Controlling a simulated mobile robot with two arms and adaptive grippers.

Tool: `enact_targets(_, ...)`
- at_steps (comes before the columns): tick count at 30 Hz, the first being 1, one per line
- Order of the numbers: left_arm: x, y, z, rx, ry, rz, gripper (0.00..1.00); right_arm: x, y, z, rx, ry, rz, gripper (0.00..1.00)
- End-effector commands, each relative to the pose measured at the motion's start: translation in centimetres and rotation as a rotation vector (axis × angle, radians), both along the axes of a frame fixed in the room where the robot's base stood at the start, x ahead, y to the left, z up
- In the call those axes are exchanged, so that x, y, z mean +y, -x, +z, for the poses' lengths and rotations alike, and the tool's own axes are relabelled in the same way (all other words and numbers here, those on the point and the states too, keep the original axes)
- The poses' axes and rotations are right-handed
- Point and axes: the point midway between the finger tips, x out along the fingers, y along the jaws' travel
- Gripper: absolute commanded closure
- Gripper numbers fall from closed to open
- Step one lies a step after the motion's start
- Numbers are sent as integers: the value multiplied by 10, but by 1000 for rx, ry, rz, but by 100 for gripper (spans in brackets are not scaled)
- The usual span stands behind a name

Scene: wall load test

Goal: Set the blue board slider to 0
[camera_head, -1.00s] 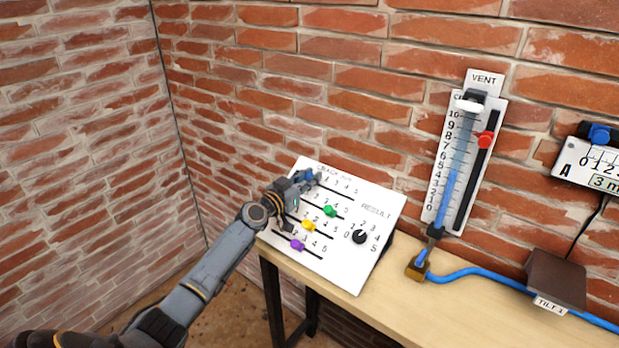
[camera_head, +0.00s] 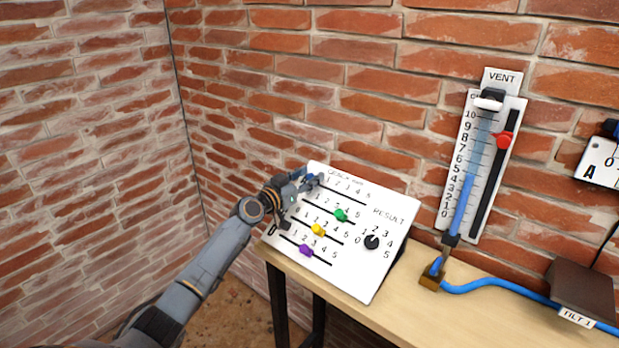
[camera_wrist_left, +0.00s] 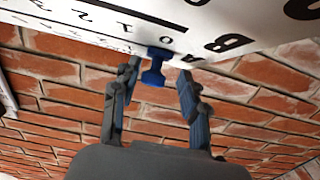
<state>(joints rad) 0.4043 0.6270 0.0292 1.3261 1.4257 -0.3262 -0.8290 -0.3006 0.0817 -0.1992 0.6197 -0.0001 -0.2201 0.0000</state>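The white board (camera_head: 345,275) lies tilted on the table and carries several coloured sliders. The blue slider (camera_head: 310,177) is in the top row, left of the printed 1, partly hidden by my left gripper (camera_head: 306,182). In the left wrist view the blue slider (camera_wrist_left: 156,68) stands between the two fingers of my left gripper (camera_wrist_left: 162,75). The fingers are open, with a gap visible on the right side; the left finger is close to the slider, and I cannot tell whether it touches. Its exact mark is unclear. My right gripper is not in view.
Green (camera_head: 341,215), yellow (camera_head: 318,230) and purple (camera_head: 306,250) sliders sit on the lower rows, beside a black dial (camera_head: 371,242). A VENT gauge (camera_head: 478,165) hangs on the brick wall. A blue hose (camera_head: 490,284) and brown box (camera_head: 582,290) are on the right.

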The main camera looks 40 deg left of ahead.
Motion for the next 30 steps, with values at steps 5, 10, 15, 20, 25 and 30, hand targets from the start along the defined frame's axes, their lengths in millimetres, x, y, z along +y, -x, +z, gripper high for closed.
enact_targets(5, -1, 0, 0, 0, 1, -2, 56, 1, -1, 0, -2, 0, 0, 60)
enact_targets(10, 0, 10, -2, 2, -1, -2, 56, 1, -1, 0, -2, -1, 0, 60)
enact_targets(15, 2, 38, -3, 4, -4, -2, 56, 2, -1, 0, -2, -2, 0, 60)
enact_targets(20, 5, 70, -2, 4, -2, -2, 56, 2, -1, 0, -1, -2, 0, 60)
enact_targets(25, 7, 97, -2, 3, 0, -2, 56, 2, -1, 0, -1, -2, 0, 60)
enact_targets(30, 9, 114, -1, 1, 0, 0, 56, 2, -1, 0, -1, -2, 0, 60)
